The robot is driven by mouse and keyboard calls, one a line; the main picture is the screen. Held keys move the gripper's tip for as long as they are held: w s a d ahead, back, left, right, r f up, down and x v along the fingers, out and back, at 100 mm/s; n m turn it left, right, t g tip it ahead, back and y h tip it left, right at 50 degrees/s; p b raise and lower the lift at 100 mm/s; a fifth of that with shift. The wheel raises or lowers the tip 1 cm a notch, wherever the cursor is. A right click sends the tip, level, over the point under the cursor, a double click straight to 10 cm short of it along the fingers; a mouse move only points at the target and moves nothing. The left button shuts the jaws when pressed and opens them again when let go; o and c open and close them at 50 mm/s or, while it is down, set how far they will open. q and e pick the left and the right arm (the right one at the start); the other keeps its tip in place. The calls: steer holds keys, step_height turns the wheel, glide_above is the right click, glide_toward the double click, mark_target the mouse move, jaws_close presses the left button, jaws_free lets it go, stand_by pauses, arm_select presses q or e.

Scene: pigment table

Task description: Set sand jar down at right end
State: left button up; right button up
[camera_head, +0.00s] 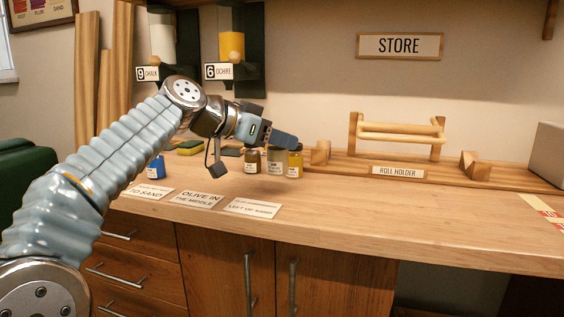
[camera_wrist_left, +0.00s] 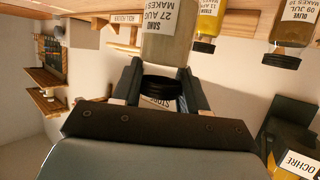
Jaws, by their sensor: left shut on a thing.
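My left gripper (camera_head: 285,140) reaches in from the left, shut on the sand jar (camera_head: 276,162). In the left wrist view, seen upside down, its fingers (camera_wrist_left: 160,90) close around the dark lid of the sand jar (camera_wrist_left: 166,38), which reads SAND 27 AUG. The jar hangs upright below the fingers; I cannot tell whether its base touches the worktop. The olive jar (camera_wrist_left: 288,35) and yellow jar (camera_wrist_left: 208,20) also show in the wrist view. My right gripper is not in view.
Three cards, including OLIVE IN THE MIDDLE (camera_head: 198,198), lie along the front edge. A blue jar (camera_head: 155,167) is at the left. The wooden roll holder (camera_head: 400,140) stands at the back right. The worktop (camera_head: 400,215) is clear at front right.

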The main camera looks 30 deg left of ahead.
mark_target(280, 159)
arm_select(q)
steer(key=f, duration=0.1)
steer(key=w+f, duration=0.1)
steer(key=f, duration=0.1)
steer(key=f+b, duration=0.1)
steer(key=shift+w+f, duration=0.15)
steer(key=shift+w, duration=0.1)
steer(key=shift+d+f, duration=0.1)
steer(key=shift+f, duration=0.15)
steer(key=shift+f, duration=0.15)
steer(key=o, duration=1.1)
steer(key=shift+o, duration=0.2)
steer(key=shift+s+r, duration=0.2)
steer(key=shift+r, duration=0.05)
steer(key=v, duration=1.1)
steer(key=shift+s+r+b, duration=0.2)
steer(key=shift+s+b, duration=0.05)
steer(key=shift+b, duration=0.05)
